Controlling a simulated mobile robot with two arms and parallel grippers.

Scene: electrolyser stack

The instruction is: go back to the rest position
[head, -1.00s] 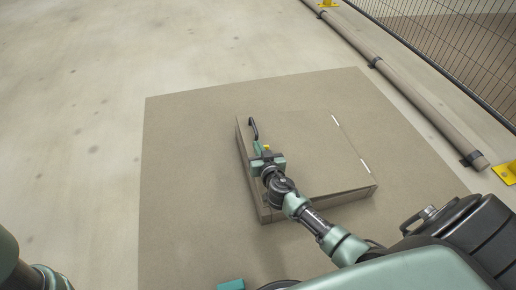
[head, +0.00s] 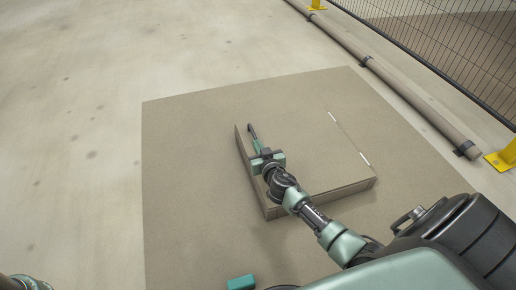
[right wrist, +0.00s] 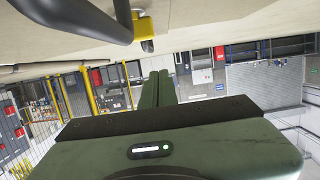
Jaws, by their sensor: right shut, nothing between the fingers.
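A low beige box (head: 318,165) with a flat closed lid sits on a tan floor mat. White hinges show along its right side, and a dark handle (head: 251,129) shows at its left edge. My right gripper (head: 257,143) is over that left edge, close to the handle, with its arm reaching across the box from the lower right. In the right wrist view its fingers (right wrist: 158,86) are together and empty. The dark handle (right wrist: 75,17) and a yellow fitting (right wrist: 144,27) are at the top there, apart from the fingers. My left gripper is out of the head view.
The tan mat (head: 190,190) is clear around the box. A long pipe (head: 410,98) on the floor and a dark mesh fence (head: 440,50) run along the right, with a yellow foot (head: 502,157). Open concrete floor (head: 70,150) lies to the left.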

